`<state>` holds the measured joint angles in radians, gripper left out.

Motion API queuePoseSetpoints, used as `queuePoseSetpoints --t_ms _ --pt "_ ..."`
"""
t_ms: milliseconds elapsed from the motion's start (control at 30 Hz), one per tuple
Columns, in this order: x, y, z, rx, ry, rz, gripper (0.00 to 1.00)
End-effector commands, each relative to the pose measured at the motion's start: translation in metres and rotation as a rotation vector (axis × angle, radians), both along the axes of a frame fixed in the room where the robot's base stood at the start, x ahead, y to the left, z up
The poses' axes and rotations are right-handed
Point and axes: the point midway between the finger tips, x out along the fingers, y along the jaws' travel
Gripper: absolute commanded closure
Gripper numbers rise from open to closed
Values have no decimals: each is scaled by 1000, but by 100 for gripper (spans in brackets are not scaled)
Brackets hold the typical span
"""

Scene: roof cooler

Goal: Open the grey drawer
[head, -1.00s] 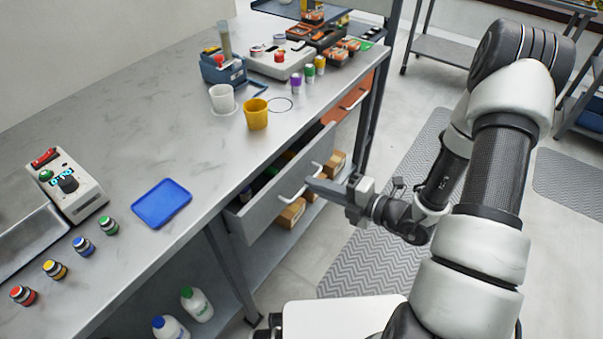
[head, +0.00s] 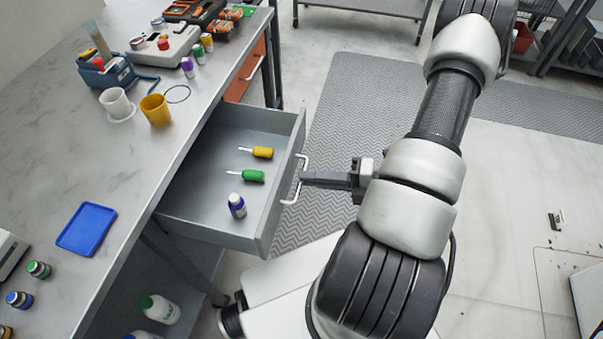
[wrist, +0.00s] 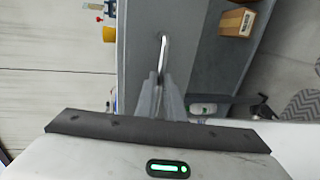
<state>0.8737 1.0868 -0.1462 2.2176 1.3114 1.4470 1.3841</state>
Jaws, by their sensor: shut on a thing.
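The grey drawer (head: 277,195) stands pulled well out from under the bench in the head view. Inside lie a yellow-handled screwdriver (head: 262,152), a green-handled screwdriver (head: 252,176) and a blue bottle with a white cap (head: 237,206). The drawer's pale bar handle (head: 291,196) is on its front. My gripper (head: 304,178) is at this handle and shut on it. In the wrist view the fingers (wrist: 161,95) meet the handle (wrist: 163,55) against the grey front.
The bench top (head: 60,150) holds a blue tray (head: 87,229), a yellow cup (head: 156,110) and a white cup (head: 116,102). An orange drawer (head: 245,75) beyond is shut. White bottles (head: 160,309) stand on the shelf below. Floor to the right is mostly clear.

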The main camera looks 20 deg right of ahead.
Motion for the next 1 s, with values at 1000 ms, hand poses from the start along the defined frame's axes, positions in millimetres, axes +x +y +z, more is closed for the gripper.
queuePoseSetpoints --t_ms 1000 --pt "-11 -17 4 -3 -2 -4 73"
